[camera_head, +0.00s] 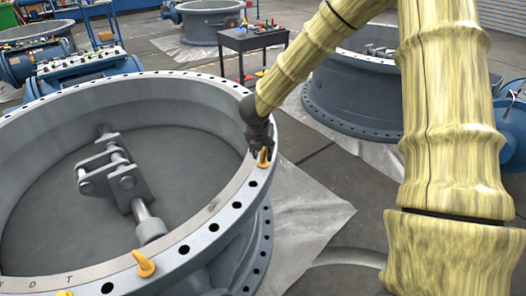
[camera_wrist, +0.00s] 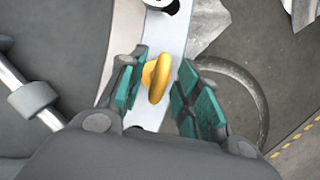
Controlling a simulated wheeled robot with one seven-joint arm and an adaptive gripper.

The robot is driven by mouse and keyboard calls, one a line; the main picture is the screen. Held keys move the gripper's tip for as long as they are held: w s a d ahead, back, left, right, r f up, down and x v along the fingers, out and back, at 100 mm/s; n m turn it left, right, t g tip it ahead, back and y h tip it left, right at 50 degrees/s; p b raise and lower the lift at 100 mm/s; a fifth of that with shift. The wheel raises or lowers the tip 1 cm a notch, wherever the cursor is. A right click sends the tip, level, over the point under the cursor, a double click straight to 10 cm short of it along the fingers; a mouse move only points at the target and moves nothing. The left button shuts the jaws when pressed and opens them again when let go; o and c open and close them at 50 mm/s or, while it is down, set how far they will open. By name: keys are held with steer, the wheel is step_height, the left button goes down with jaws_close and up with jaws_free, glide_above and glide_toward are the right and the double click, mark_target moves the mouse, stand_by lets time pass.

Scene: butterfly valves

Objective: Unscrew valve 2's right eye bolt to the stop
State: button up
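A large grey butterfly valve (camera_head: 82,281) with a flat, holed flange fills the left of the head view. A yellow eye bolt (camera_head: 263,158) stands on the flange's right side, just below my gripper (camera_head: 258,138). In the wrist view this yellow eye bolt (camera_wrist: 157,78) lies between the two green-padded fingers of my gripper (camera_wrist: 160,98). The fingers are apart, with a gap on the bolt's right side; the left pad is close to it, and I cannot tell whether they touch. A second yellow eye bolt (camera_head: 144,264) stands nearer on the same flange.
Another grey valve (camera_head: 350,100) stands behind my arm on the right. A dark cart (camera_head: 252,42) with small items stands at the back. Blue equipment (camera_head: 75,68) is at the back left. Sheeting (camera_head: 310,215) covers the floor right of the valve.

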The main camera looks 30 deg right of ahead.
jaws_close()
steer(key=shift+r+n, duration=0.1)
steer(key=shift+n, duration=0.2)
